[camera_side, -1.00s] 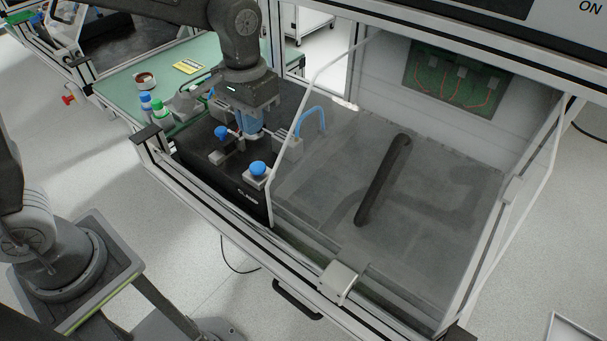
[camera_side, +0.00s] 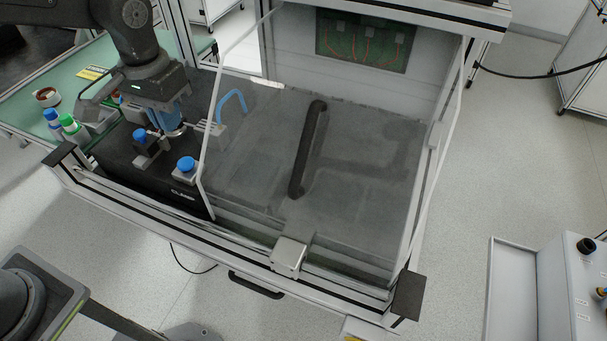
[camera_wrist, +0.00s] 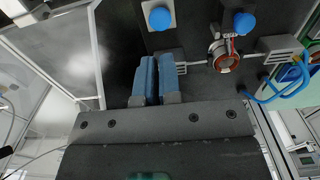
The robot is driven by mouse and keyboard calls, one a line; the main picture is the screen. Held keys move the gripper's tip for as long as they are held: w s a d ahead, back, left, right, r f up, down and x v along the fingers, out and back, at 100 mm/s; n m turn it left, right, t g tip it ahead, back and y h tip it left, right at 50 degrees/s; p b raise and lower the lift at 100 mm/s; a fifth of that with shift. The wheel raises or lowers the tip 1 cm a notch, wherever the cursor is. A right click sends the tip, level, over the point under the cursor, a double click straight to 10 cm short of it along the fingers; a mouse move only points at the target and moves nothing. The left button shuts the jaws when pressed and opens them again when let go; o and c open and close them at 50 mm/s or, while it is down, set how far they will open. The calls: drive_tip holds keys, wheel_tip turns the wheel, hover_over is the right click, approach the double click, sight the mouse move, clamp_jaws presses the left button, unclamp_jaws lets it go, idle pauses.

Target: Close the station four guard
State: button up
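The station guard is a clear panel with a pale edge frame (camera_side: 210,125) and a long dark handle (camera_side: 308,150). In the side view it spans the right part of the bench bay, while the left part with the clamps lies outside its pale edge. My gripper (camera_side: 165,118) hangs over the dark clamp block, left of the guard and apart from the handle. In the wrist view my gripper's blue fingers (camera_wrist: 158,70) lie nearly together, with nothing visible between them. A ringed copper-coloured part (camera_wrist: 224,55) sits to their right.
Blue- and green-capped bottles (camera_side: 68,125) stand at left. A latch box (camera_side: 289,256) sits on the front rail. A control box (camera_side: 578,290) stands at right.

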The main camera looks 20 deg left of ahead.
drive_tip(key=o, duration=0.3)
wheel_tip(320, 180, up, 20)
drive_tip(key=shift+r, duration=0.1)
drive_tip(key=shift+o, duration=0.2)
drive_tip(key=n+t+y, duration=0.1)
drive_tip(key=t+y, duration=0.1)
drive_tip(key=t, duration=0.2)
hover_over(303, 150)
drive_tip(key=s+d, duration=0.2)
drive_tip(key=s, duration=0.2)
drive_tip(key=x, duration=0.6)
drive_tip(key=s+x, duration=0.1)
drive_tip(key=x, duration=0.5)
drive_tip(key=s+d+f+x, duration=0.1)
drive_tip(key=x, duration=0.5)
drive_tip(key=shift+w+f, duration=0.1)
drive_tip(key=shift+f, duration=0.2)
clamp_jaws()
